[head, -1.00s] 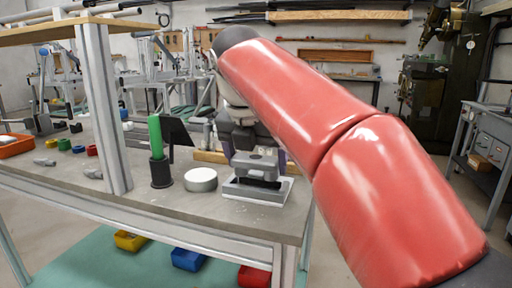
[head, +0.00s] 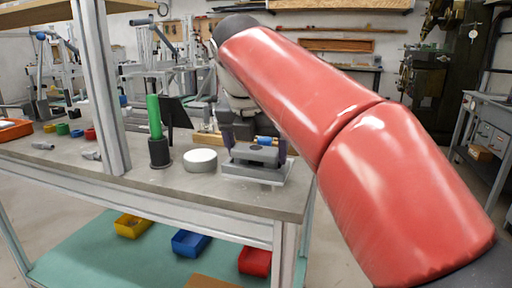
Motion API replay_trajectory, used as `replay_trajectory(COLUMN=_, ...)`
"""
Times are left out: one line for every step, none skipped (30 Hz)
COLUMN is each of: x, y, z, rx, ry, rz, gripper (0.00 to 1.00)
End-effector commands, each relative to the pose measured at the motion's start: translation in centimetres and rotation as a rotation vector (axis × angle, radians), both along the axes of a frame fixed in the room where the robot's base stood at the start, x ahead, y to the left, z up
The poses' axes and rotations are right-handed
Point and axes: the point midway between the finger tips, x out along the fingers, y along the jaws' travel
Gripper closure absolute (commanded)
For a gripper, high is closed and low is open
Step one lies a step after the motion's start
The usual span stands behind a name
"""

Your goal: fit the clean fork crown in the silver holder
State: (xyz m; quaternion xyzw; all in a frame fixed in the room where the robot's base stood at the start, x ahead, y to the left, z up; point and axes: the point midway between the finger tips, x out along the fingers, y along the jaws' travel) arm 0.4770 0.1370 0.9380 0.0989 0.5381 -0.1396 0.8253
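The silver holder (head: 257,173) is a grey fixture with a light, flat base plate near the right end of the bench. A grey block with a dark round spot on top (head: 257,153) sits at its upper part. I cannot tell whether this block is the fork crown or part of the holder. My gripper (head: 256,143) is at the holder, with one dark purple finger on each side of the grey block. My arm hides much of the hand, and I cannot tell whether the fingers touch the block. Small grey metal pieces (head: 92,154) lie at the bench's left; they are too small to identify.
A white round tin (head: 200,160) stands just left of the holder. A green cylinder in a black stand (head: 158,152) and a dark tilted panel (head: 177,112) are farther left. A bench post (head: 97,100) rises in front. Coloured bins (head: 190,243) sit on the lower shelf.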

Motion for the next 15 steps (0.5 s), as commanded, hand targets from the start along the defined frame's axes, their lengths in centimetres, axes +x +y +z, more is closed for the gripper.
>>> replay_trajectory(x=-0.1, y=0.1, z=-1.6, rx=-0.006, ry=0.038, rz=-0.008, gripper=0.02)
replay_trajectory(x=-0.1, y=0.1, z=-1.6, rx=-0.006, ry=0.038, rz=-0.008, gripper=0.00)
replay_trajectory(x=-0.1, y=0.1, z=-1.6, rx=-0.006, ry=0.038, rz=-0.009, gripper=0.00)
replay_trajectory(x=0.0, y=0.1, z=-1.6, rx=-0.006, ry=0.038, rz=-0.010, gripper=0.00)
replay_trajectory(x=0.0, y=0.1, z=-1.6, rx=-0.006, ry=0.038, rz=-0.010, gripper=0.00)
replay_trajectory(x=0.0, y=0.1, z=-1.6, rx=-0.005, ry=0.038, rz=-0.011, gripper=0.00)
replay_trajectory(x=0.0, y=0.1, z=-1.6, rx=-0.005, ry=0.038, rz=-0.011, gripper=0.00)
replay_trajectory(x=0.0, y=0.1, z=-1.6, rx=-0.005, ry=0.038, rz=-0.012, gripper=0.00)
replay_trajectory(x=0.0, y=0.1, z=-1.6, rx=-0.006, ry=0.039, rz=-0.012, gripper=0.00)
replay_trajectory(x=0.0, y=0.1, z=-1.6, rx=-0.006, ry=0.039, rz=-0.012, gripper=0.00)
replay_trajectory(x=0.0, y=0.1, z=-1.6, rx=-0.005, ry=0.039, rz=-0.013, gripper=0.00)
replay_trajectory(x=-0.1, y=0.1, z=-1.4, rx=-0.005, ry=0.038, rz=-0.013, gripper=0.00)
replay_trajectory(x=-0.1, y=0.1, z=-1.2, rx=-0.005, ry=0.038, rz=-0.013, gripper=0.00)
replay_trajectory(x=-0.2, y=0.1, z=-0.9, rx=-0.004, ry=0.037, rz=-0.012, gripper=0.00)
replay_trajectory(x=-0.4, y=0.2, z=-0.4, rx=-0.003, ry=0.034, rz=-0.011, gripper=0.00)
